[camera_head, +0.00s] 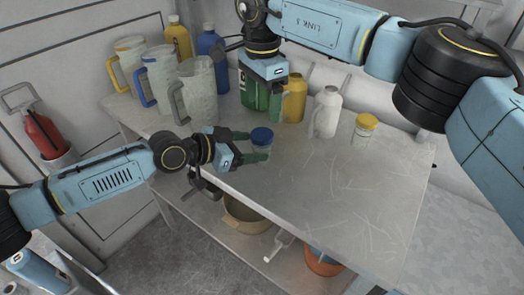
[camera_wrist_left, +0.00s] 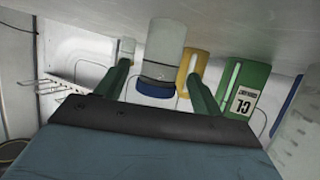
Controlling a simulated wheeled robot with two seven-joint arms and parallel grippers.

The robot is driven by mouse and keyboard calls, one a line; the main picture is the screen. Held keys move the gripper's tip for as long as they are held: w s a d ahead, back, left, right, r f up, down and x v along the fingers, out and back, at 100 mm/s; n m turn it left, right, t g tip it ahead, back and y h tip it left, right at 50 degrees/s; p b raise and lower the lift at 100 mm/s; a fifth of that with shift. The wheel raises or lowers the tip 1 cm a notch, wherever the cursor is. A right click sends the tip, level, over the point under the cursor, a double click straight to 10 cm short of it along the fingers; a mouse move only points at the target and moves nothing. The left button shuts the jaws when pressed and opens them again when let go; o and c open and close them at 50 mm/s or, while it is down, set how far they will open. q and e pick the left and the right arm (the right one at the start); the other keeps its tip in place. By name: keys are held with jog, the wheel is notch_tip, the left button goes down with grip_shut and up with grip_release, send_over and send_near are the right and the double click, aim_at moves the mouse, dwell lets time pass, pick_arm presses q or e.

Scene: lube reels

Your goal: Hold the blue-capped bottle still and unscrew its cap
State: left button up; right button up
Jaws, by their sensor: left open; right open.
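The blue-capped bottle (camera_head: 262,148) stands upright near the front edge of the table, with its blue cap (camera_head: 262,135) on top. My left gripper (camera_head: 256,147) reaches it from the left, low and level, with its green fingers open on either side of the bottle. In the left wrist view the picture is upside down, and the bottle (camera_wrist_left: 169,48) shows between the two open fingers, with a gap to each. My right gripper (camera_head: 262,104) points down, open, above and behind the bottle; its fingers partly blend with a green container behind.
Measuring jugs (camera_head: 197,90) stand at the back left. A green container (camera_head: 252,92), yellow bottle (camera_head: 294,100), white bottle (camera_head: 326,112) and yellow-capped bottle (camera_head: 364,130) stand behind. The table's right front (camera_head: 340,195) is clear. A lower shelf holds a tan bowl (camera_head: 246,216).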

aim_at(254, 145)
pick_arm(q)
jog(key=shift+x, duration=2.1)
